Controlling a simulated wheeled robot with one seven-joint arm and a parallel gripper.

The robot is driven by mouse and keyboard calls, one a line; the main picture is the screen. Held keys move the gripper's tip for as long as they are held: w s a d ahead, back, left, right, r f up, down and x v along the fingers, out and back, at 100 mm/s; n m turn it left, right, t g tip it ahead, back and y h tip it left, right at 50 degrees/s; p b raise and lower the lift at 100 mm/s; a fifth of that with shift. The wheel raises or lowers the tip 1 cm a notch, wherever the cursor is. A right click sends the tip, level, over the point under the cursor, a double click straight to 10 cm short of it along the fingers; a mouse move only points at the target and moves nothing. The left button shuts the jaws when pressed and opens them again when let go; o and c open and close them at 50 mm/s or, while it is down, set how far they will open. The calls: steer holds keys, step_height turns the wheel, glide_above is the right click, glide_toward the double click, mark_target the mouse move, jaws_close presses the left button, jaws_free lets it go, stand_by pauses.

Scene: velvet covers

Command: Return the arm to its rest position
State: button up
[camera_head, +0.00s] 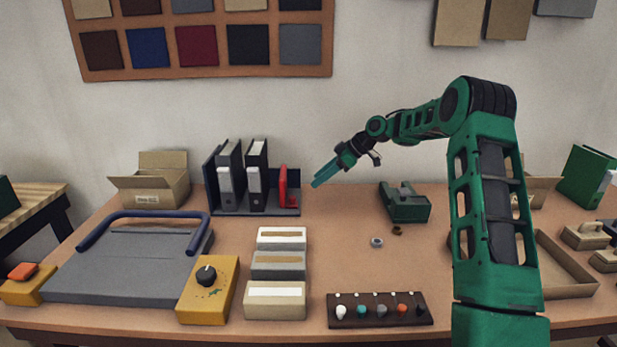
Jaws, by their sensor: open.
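My green and black arm rises at the right of the head view and bends over to the left. My gripper (326,172) is at its end, open and empty. It hangs above the back middle of the table (340,260). It points down and left, near the right end of the book rack in the picture, and looks clear of the tabletop. The gap between the fingers is hard to make out at this angle.
A dark rack (235,208) holds binders and a red item. A green device (404,203) stands right of the gripper. An open tray (570,272) is partly behind my arm.

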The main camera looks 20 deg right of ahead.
steer(key=shift+s, duration=0.1)
steer(key=s+d+r+m+g+h, duration=0.15)
steer(key=s+m, duration=0.25)
steer(key=s, duration=0.6)
steer(key=s+d+r+m+h, duration=0.2)
steer(key=s+r+m+h, duration=0.1)
steer(key=s, duration=0.7)
steer(key=s+d+r+m+g+h, duration=0.15)
steer(key=s+m, duration=0.25)
steer(key=s, duration=0.6)
steer(key=s+d+f+m+g+h, duration=0.1)
steer(key=s+f+m, duration=0.2)
steer(key=s, duration=2.4)
steer(key=m, duration=0.4)
steer(key=shift+s+d+m+h, duration=0.2)
steer(key=shift+s+m+h, duration=0.1)
steer(key=shift+s, duration=0.1)
steer(key=shift+f, duration=0.1)
steer(key=shift+w+f+g, duration=0.25)
steer(key=shift+w+g, duration=0.05)
steer(key=shift+w, duration=0.35)
